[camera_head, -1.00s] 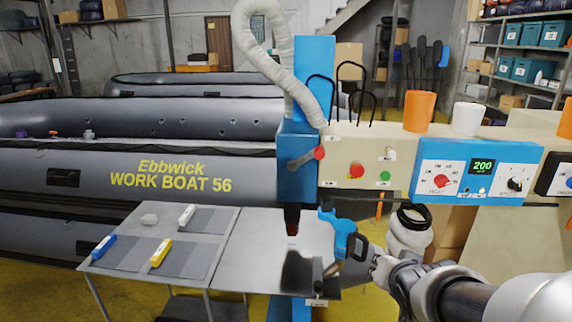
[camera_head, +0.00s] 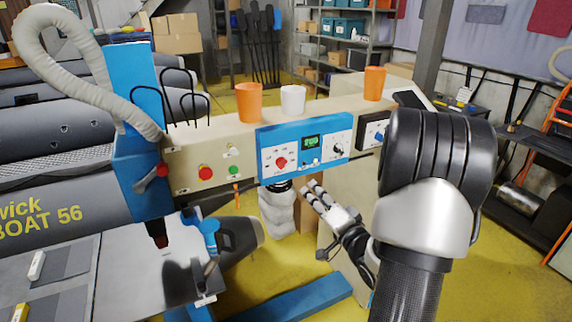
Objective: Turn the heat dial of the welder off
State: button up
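The welder's blue control panel (camera_head: 305,147) faces me on the beige housing, with a lit green display (camera_head: 311,141) too small to read. A red dial (camera_head: 281,162) sits at the panel's left and a black dial (camera_head: 338,150) at its right. Their labels are too small to tell which is the heat dial. My gripper (camera_head: 312,190), with white and black fingers, is below the panel, apart from both dials in the picture. It looks empty, but its finger gap is unclear.
A red button (camera_head: 205,173) and a green button (camera_head: 234,170) are left of the panel. Orange cups (camera_head: 248,103) and a white cup (camera_head: 293,99) stand on the housing. A blue-handled tool (camera_head: 209,232) is by the metal table (camera_head: 130,265). Yellow floor shows below the panel.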

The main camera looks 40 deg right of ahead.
aim_at(286, 165)
jog(key=x, duration=1.6)
jog(key=shift+w+d, duration=0.1)
jog(key=shift+w, duration=0.1)
jog(key=shift+c, duration=0.3)
grip_shut()
